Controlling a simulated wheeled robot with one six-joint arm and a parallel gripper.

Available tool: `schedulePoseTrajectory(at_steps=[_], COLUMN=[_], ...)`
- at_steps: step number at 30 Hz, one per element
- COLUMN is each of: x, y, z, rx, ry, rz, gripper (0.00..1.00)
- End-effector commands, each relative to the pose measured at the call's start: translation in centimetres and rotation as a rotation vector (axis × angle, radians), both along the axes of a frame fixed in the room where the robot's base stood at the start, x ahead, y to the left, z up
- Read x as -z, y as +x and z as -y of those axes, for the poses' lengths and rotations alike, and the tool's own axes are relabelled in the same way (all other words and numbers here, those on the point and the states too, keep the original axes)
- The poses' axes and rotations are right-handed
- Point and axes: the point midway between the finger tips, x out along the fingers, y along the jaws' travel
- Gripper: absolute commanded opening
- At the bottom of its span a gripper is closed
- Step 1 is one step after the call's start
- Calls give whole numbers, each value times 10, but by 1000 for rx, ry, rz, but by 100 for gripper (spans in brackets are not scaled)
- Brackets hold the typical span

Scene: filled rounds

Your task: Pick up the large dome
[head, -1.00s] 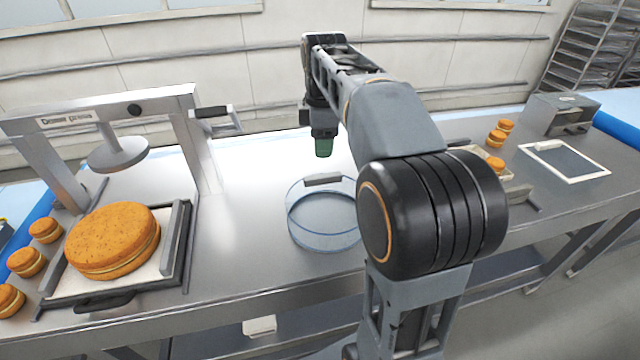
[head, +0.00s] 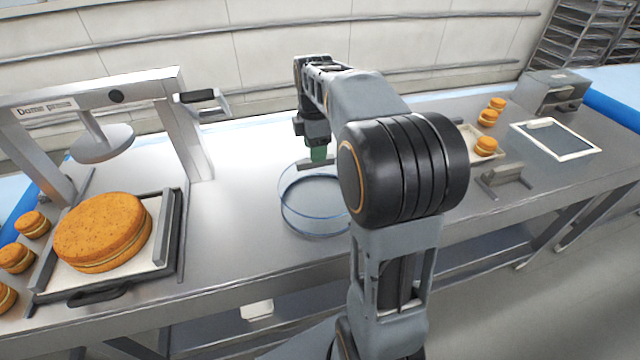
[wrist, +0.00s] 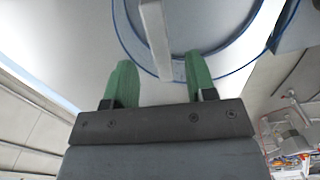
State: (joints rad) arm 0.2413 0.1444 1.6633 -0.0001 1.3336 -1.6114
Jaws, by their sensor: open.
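The large dome (head: 308,222) is a clear, low round cover with blue rims and a grey bar handle (head: 314,165) on top. It stands on the steel bench in the middle of the head view. My gripper (head: 319,155), with green fingers, is open just above the handle. In the wrist view the open fingers (wrist: 159,66) lie either side of the near end of the handle (wrist: 155,35), with the dome's blue-edged round top (wrist: 205,40) beyond. I cannot tell whether the fingers touch the handle. My arm hides part of the dome's right side.
A press (head: 120,95) stands at left over a tray (head: 60,283) holding a large cake (head: 103,230). Small filled rounds (head: 15,258) lie left of it. At right are a smaller tray with rounds (head: 485,146), a grey handled block (head: 505,178) and a white-framed panel (head: 555,138).

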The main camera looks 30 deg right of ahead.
Motion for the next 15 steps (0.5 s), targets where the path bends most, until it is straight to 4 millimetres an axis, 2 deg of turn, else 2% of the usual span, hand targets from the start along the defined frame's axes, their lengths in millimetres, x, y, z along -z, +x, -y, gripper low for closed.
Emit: schedulePoseTrajectory(at_steps=[7,15], x=[30,36], y=[-1,-1], z=[0,0], rx=[-1,-1], ry=[1,0], rz=[-3,0], gripper=[51,51])
